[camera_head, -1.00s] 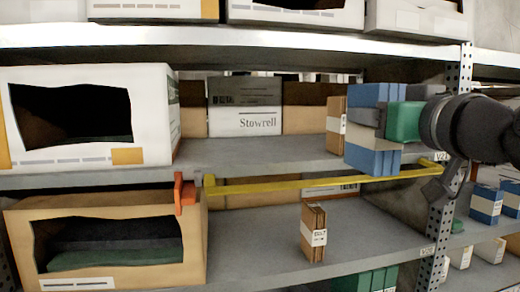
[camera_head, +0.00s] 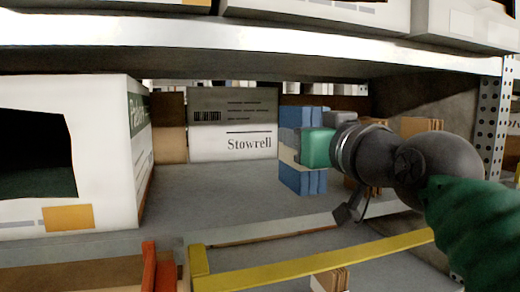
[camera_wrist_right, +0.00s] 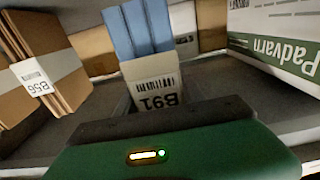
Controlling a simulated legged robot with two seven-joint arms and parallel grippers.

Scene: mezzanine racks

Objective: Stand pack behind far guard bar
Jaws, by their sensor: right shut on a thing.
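My right gripper (camera_head: 305,150) reaches in from the right over the yellow guard bar (camera_head: 320,260) and is shut on a blue pack (camera_head: 303,182) with a pale band. The pack is upright in the upper shelf bay, beyond the bar. Whether its base touches the shelf deck (camera_head: 215,190) I cannot tell. In the right wrist view the gripper (camera_wrist_right: 160,115) holds the pack (camera_wrist_right: 140,35), and its label reads B91. My left gripper is not in view.
A white Padvarn box (camera_head: 80,150) stands left and a Stowrell box (camera_head: 233,125) at the back. Brown packs (camera_head: 420,127) stand right, partly behind my arm; one with a B56 label (camera_wrist_right: 35,75) shows in the wrist view. Deck between the white box and the pack is clear.

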